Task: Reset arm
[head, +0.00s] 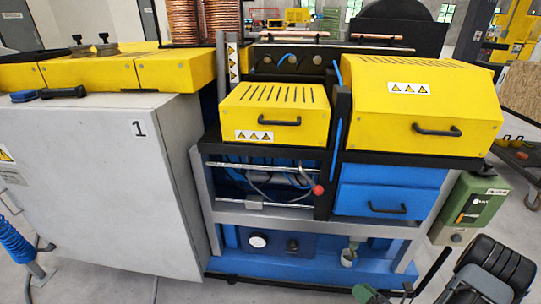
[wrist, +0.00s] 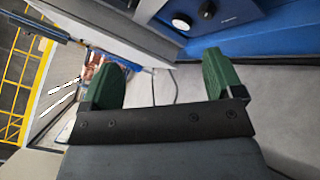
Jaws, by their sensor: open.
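My gripper (wrist: 160,72) shows in the wrist view with its two green fingers spread wide apart. Nothing is between them, and they touch nothing that I can see. Behind them are pale floor and the blue and grey lower part of a machine. In the head view, part of my arm (head: 495,268) shows at the bottom right corner, in front of the machine's lower right side. A green fingertip (head: 364,293) shows at the bottom edge there; the rest of the gripper is mostly cut off.
The yellow and blue machine (head: 386,188) fills the middle. A grey cabinet (head: 95,190) stands at left. Copper tubes (head: 378,37) lie on the machine's top, near copper coils (head: 186,22). A green box (head: 473,205) hangs at right.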

